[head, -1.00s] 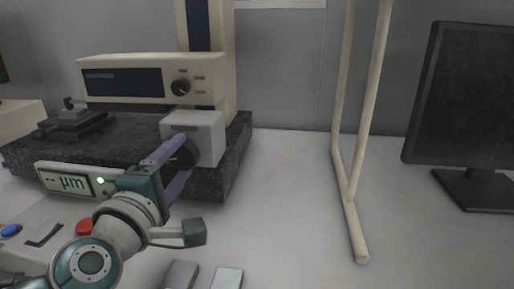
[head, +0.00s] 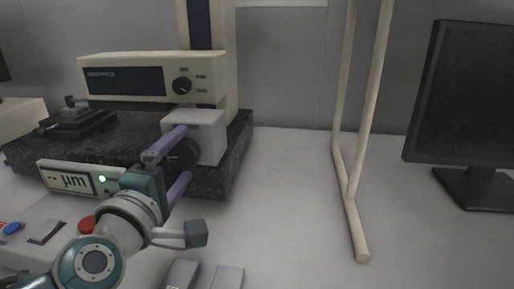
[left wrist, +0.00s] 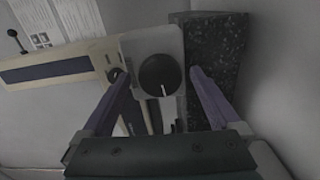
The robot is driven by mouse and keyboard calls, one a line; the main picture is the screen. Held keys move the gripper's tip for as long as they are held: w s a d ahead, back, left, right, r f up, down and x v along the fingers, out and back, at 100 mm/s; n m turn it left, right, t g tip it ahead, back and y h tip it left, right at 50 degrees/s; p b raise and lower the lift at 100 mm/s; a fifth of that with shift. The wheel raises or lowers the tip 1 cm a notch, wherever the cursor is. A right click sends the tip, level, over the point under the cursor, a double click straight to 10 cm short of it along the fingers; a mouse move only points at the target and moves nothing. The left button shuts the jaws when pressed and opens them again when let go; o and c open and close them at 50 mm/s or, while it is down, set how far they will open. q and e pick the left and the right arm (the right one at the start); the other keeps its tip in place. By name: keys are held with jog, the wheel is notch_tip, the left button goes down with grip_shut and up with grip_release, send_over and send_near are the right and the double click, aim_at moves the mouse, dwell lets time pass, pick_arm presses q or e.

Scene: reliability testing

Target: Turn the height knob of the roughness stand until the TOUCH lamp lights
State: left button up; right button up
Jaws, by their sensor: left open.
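The dark round height knob (head: 184,155) is on a light grey block (head: 207,130) at the granite base's front right. In the left wrist view the knob (left wrist: 160,76) faces me with its white mark pointing down. My left gripper (head: 186,152) is open, its two purple fingers on either side of the knob. In the left wrist view a gap shows between each finger and the knob. The display panel (head: 77,180) reads dashes and µm. A small greenish-white lamp (head: 102,179) glows beside it; I cannot read its label. My right gripper is not in view.
The cream drive unit (head: 205,70) with a selector knob (head: 181,86) is above the granite base (head: 232,160). A red button (head: 87,226) is near my left wrist. A cream frame (head: 352,200) and a monitor (head: 465,95) stand right. The table between is clear.

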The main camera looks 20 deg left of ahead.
pick_arm(q)
jog(key=v, duration=1)
jog(key=shift+p, duration=0.45)
jog(key=shift+c, duration=0.2)
dwell(1.9)
